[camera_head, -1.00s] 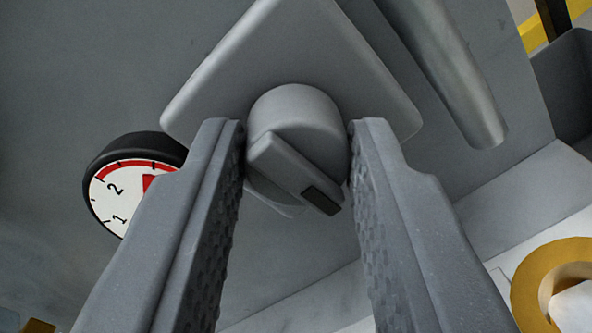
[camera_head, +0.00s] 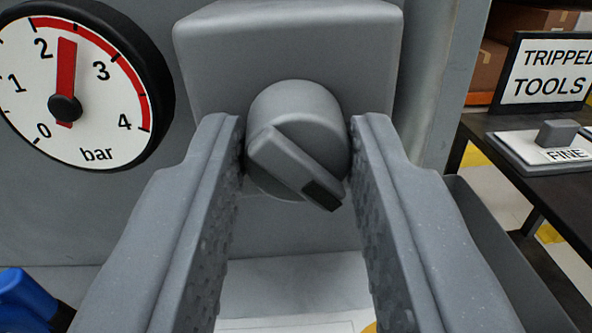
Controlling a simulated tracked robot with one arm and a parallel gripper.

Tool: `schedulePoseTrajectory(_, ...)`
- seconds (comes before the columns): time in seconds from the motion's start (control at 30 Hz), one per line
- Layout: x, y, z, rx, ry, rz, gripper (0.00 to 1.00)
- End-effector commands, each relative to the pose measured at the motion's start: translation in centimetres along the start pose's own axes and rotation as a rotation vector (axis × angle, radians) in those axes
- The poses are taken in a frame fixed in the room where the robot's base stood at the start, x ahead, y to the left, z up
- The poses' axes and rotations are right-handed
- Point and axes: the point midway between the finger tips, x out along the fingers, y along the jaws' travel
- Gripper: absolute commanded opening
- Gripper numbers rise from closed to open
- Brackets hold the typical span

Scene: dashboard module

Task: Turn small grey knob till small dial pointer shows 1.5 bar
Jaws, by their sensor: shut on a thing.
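The small grey knob (camera_head: 298,150) is a round grey knob with a raised bar and a dark mark at the bar's lower right end. It sits on a grey plate (camera_head: 290,45), in the middle of the view. My gripper (camera_head: 296,150) has its fingers on the left and right sides of the knob and is shut on it. The small dial (camera_head: 95,150), white with a black rim and marked in bar, is at the left. Its red pointer (camera_head: 66,75) points almost straight up, a little past 2, between 2 and 3.
At the right stands a dark table (camera_head: 480,140) with a "TRIPPED TOOLS" sign (camera_head: 545,72) and a block labelled "FINE" (camera_head: 556,135). Cardboard boxes (camera_head: 505,65) are behind. A blue thing (camera_head: 25,298) is at the lower left.

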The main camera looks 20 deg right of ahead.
Motion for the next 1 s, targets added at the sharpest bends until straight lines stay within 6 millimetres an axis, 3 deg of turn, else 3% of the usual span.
schedulePoseTrajectory(0.6, -0.01, -0.01, -0.04, -0.569, 0.027, -0.026, 0.05)
schedulePoseTrajectory(1.0, -0.02, -0.04, 0.11, -0.804, 0.040, -0.037, 0.05)
